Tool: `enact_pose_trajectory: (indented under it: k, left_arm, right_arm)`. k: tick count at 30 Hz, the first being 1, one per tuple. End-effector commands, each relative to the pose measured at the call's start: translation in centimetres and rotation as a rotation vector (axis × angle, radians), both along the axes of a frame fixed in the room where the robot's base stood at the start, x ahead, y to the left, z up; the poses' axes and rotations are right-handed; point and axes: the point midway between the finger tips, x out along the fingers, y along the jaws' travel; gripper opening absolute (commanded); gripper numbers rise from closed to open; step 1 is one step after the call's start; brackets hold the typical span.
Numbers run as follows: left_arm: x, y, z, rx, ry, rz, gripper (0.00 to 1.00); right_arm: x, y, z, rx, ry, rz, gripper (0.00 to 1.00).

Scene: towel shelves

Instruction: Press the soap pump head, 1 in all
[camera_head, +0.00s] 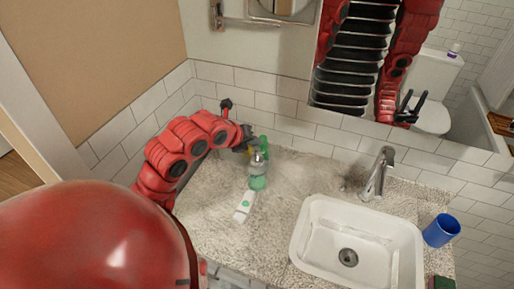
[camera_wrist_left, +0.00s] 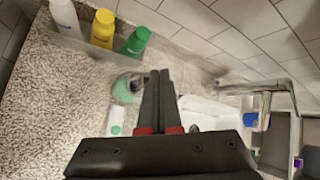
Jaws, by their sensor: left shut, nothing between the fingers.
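The soap bottle (camera_head: 258,180) is clear with green soap and stands upright on the counter left of the sink. In the left wrist view the bottle (camera_wrist_left: 124,90) is just left of my fingers. My left gripper (camera_head: 256,150) is shut and empty, close by the pump head at the bottle's top. In the left wrist view my left gripper's fingers (camera_wrist_left: 158,76) are together, and the pump head is partly hidden beside them. I cannot tell whether they touch it. My right gripper is not directly in view; a dark two-fingered gripper shows only as a mirror reflection.
A white tube (camera_head: 243,206) lies in front of the bottle. White (camera_wrist_left: 65,17), yellow (camera_wrist_left: 103,28) and green (camera_wrist_left: 136,40) bottles stand by the wall. The sink (camera_head: 304,240), faucet (camera_head: 377,174) and blue cup (camera_head: 441,230) are to the right. Bare counter lies between bottle and sink.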

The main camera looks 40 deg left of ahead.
Motion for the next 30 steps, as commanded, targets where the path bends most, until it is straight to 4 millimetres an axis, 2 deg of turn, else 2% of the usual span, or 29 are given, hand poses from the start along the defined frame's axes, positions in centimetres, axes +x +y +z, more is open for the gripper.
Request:
enact_pose_trajectory:
  k: [10, 24, 30]
  left_arm:
    - [0.0, 0.0, 0.4, 0.0, -0.003, 0.0, 0.0]
    - [0.1, 0.0, 4.8, 0.0, -0.006, 0.0, 0.0]
    - [0.0, 0.0, 5.1, 0.0, -0.001, 0.0, 0.0]
  right_arm:
    - [0.0, 0.0, 0.1, 0.0, 0.0, 0.0, 0.5]
    - [0.0, 0.0, 0.6, 0.0, 0.0, 0.0, 0.5]
    - [0.0, 0.0, 0.6, 0.0, 0.0, 0.0, 0.5]
